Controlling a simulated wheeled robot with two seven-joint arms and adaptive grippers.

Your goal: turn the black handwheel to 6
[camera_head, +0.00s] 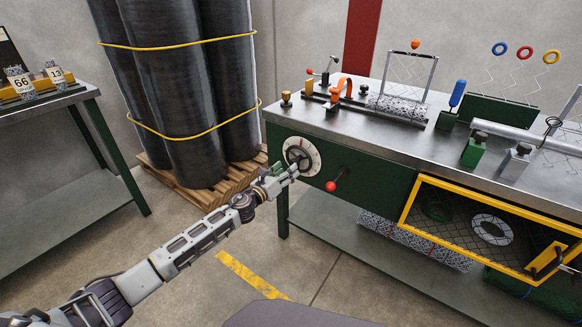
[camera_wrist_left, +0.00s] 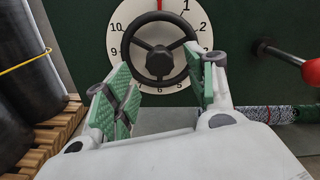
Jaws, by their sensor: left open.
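The black handwheel (camera_wrist_left: 158,62) is a three-spoked wheel on a round white numbered dial (camera_wrist_left: 117,45), on the dark green bench front. A red mark shows at the dial's top edge; 10, 1 and 2 read clearly, and the lower numbers are small or partly hidden. In the head view the dial (camera_head: 315,158) is at the bench's left end. My left gripper (camera_head: 291,171) is in front of it. In the wrist view its open green-padded fingers (camera_wrist_left: 165,80) stand either side of the wheel's lower part. I cannot tell whether they touch it. My right gripper is not in view.
A red-knobbed lever (camera_head: 331,186) sticks out right of the dial. A yellow-framed mesh guard (camera_head: 408,208) is further right. Black rolls (camera_head: 180,90) on a wooden pallet (camera_head: 204,196) stand to the left. Open floor lies before the bench.

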